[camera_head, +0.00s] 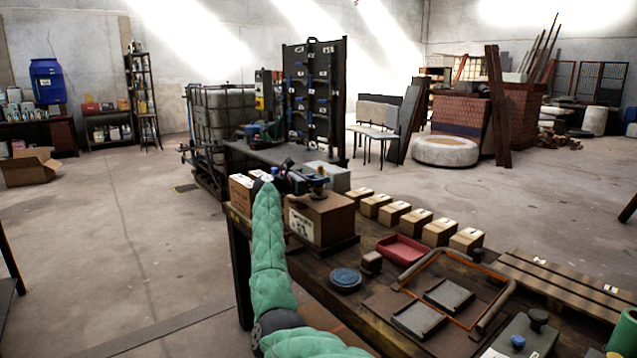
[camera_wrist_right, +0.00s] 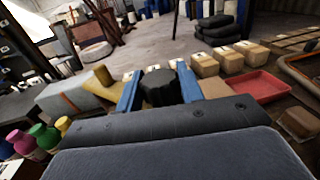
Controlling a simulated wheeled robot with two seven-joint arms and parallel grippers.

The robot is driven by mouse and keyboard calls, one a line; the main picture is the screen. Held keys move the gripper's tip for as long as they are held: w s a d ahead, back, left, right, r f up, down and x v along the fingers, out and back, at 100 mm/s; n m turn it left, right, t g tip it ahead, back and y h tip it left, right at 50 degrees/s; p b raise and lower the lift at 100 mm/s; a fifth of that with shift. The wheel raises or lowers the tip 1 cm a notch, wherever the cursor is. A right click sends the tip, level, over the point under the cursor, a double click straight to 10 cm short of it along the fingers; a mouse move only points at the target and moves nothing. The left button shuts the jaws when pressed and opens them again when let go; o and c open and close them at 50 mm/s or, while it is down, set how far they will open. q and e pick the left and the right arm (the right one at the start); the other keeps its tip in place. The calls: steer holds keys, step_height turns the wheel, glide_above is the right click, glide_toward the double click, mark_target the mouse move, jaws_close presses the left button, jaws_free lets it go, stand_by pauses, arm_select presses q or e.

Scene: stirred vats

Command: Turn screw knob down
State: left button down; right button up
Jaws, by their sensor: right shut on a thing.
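The screw knob (camera_wrist_right: 158,88) is a dark, ribbed round knob between the two blue fingers of my right gripper in the right wrist view. My right gripper (camera_head: 312,184) is shut on it, with one finger on each side. In the head view the gripper is over a brown wooden box (camera_head: 328,218) at the table's far left corner. The gripper's dark body mostly hides the knob there, and its height and thread cannot be made out. My left gripper is not in view.
The workbench holds a row of small cartons (camera_head: 415,222), a red tray (camera_head: 402,249), a blue round lid (camera_head: 345,278) and a frame with grey plates (camera_head: 448,296). A grey box (camera_head: 330,176) stands close behind the gripper.

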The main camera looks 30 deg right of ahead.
steer(key=o, duration=1)
steer(key=shift+c, duration=0.2)
